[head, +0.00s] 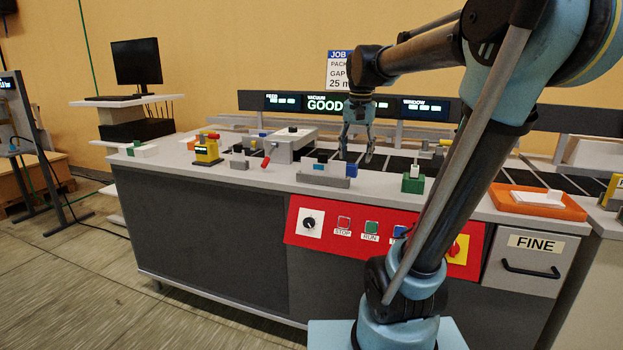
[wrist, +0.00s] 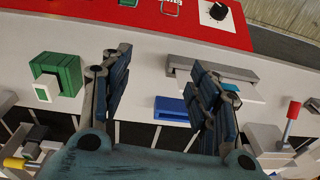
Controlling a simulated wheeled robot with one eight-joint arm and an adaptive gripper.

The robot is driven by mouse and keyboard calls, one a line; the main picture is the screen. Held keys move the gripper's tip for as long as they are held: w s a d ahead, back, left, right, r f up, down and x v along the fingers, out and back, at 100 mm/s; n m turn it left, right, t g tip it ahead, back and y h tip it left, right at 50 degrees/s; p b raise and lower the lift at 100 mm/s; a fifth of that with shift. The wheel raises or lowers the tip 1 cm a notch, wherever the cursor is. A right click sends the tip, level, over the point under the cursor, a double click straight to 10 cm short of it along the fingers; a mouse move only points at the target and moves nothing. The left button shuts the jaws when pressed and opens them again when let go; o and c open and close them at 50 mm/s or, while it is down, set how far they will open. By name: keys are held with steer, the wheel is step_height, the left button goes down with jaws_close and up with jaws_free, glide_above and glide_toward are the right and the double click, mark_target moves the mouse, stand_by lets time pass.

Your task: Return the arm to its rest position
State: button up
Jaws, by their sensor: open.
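My gripper (head: 357,143) is above the machine's worktop (head: 265,180), near its back half in the head view. In the wrist view my gripper (wrist: 160,95) points down with its two dark fingers spread apart. Nothing is between the fingertips except the worktop and a blue block (wrist: 171,108) seen below. My arm reaches up from its base at the bottom of the head view and bends over to the left. It hides part of the display bar and part of the red panel.
The worktop carries a yellow device (head: 207,150), a grey box with a red-tipped lever, a grey bar (head: 322,178), a green block (head: 413,182) and an orange tray (head: 536,203). The red control panel (head: 330,238) is on the front. Floor at the left is clear.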

steer(key=s+d+f+n, duration=0.2)
steer(key=s+f, duration=0.8)
steer(key=f, duration=0.1)
steer(key=s+d+f+n+t, duration=0.1)
steer(key=s+d+f+n, duration=0.1)
steer(key=s+f, duration=0.8)
step_height(320, 180, down, 2)
steer(key=shift+s+d+f+n, duration=0.25)
steer(key=shift+d+n, duration=0.05)
steer(key=shift+d, duration=0.4)
steer(key=c, duration=0.5)
steer(key=shift+a, duration=0.1)
steer(key=shift+c, duration=0.2)
